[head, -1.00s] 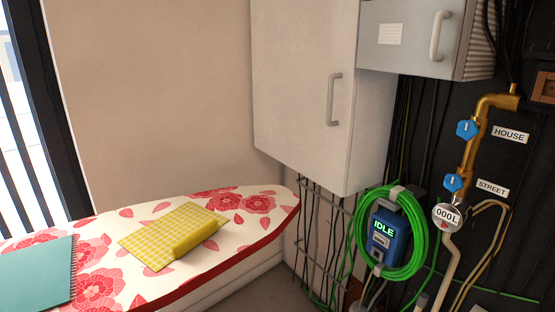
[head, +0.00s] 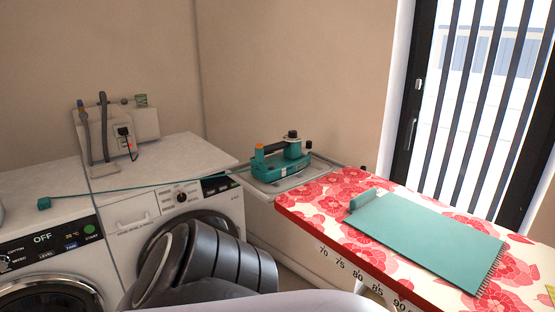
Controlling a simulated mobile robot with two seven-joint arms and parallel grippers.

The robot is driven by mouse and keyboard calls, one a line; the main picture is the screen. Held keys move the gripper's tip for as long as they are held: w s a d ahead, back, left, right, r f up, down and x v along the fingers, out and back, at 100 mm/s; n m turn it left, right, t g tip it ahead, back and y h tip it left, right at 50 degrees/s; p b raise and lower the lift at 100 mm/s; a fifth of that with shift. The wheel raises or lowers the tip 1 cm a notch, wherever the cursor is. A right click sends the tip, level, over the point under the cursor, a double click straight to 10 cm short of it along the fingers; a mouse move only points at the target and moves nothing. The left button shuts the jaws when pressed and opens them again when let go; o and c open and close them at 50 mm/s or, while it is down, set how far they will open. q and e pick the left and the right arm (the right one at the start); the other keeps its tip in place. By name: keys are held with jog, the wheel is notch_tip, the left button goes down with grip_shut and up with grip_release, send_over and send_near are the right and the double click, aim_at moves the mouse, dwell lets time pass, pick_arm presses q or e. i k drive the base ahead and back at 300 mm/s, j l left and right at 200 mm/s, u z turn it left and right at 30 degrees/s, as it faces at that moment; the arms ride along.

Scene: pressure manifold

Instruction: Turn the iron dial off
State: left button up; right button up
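A teal iron (head: 282,163) rests on a metal stand at the left end of the ironing board (head: 340,232). It has a dark round knob on top and an orange part at its left; which of them is the dial, and its setting, are too small to tell. A teal cord (head: 150,187) runs left from the iron across the washing machine tops. A dark grey rounded part low in the picture seems to be my arm. No gripper fingers show.
Two washing machines stand at left, one display reading OFF (head: 42,238). A wall panel with a socket and plug (head: 124,132) is behind them. A teal folded cloth or pad (head: 425,240) lies on the board. A barred window (head: 490,100) is at right.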

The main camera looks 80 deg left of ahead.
aim_at(293, 134)
jog(key=u, duration=2.5)
jog(key=j+z, duration=0.15)
jog(key=z, duration=0.25)
jog(key=i+j+z, duration=0.1)
jog(key=z, duration=0.25)
jog(key=j+z, duration=0.25)
jog(key=z, duration=0.15)
jog(key=j+z, duration=0.35)
jog(key=j, duration=0.45)
jog(key=k+j+z, duration=0.15)
jog(key=j, duration=0.6)
jog(key=i, duration=0.05)
